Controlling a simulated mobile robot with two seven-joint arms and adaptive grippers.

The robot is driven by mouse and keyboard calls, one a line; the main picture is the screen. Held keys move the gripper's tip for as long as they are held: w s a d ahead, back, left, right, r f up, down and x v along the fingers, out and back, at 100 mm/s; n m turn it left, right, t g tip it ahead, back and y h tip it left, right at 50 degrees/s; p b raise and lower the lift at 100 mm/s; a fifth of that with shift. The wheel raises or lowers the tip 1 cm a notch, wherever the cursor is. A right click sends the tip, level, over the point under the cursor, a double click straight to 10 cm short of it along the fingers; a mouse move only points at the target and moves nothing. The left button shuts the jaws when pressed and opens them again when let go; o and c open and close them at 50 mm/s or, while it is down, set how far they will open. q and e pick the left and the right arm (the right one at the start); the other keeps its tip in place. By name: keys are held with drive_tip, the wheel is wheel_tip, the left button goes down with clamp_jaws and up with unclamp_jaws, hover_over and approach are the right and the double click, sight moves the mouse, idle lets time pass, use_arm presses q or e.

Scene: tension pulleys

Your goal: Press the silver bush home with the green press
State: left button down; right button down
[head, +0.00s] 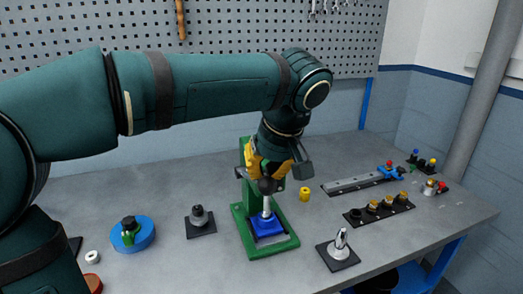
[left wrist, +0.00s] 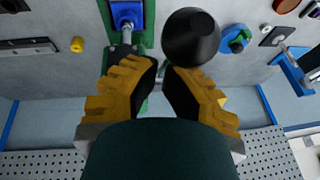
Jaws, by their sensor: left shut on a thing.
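The green press (head: 240,225) stands mid-table with a blue block (head: 268,228) on its base. A silver upright piece (head: 267,207) rises from the block; I cannot tell bush from ram there. The block also shows in the left wrist view (left wrist: 125,12). My left gripper (head: 268,180), with yellow fingers, is at the upper part of the press, above the block. It is shut on the press's lever, by a black knob (left wrist: 190,37) that shows large beside the dark fingertips (left wrist: 162,78). The grip itself is mostly hidden. My right gripper is not in view.
A silver piece (head: 341,240) stands on a black plate right of the press. A grey post (head: 199,216) and a blue disc (head: 133,236) with a green and black part stand left. A yellow cylinder (head: 305,193), a black strip (head: 380,209) and a rail (head: 355,183) lie right.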

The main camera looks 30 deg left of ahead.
use_arm(q)
drive_tip(key=w+a+r+p+v, duration=0.15)
drive_tip(key=p+v, duration=0.45)
drive_tip(key=v, duration=0.7)
drive_tip(key=w+a+r+n+h+p, duration=0.25)
drive_tip(key=a+r+h+p, duration=0.2)
drive_tip(key=a+p, duration=0.75)
drive_tip(key=shift+h, duration=0.25)
drive_tip(key=shift+s+d+f, duration=0.1)
drive_tip(key=shift+d+f, duration=0.65)
drive_tip(key=shift+f, duration=1.5)
drive_tip(key=shift+d+f, duration=0.75)
drive_tip(key=shift+f, duration=1.45)
drive_tip(key=shift+d+f, duration=0.8)
drive_tip(key=shift+f, duration=1.45)
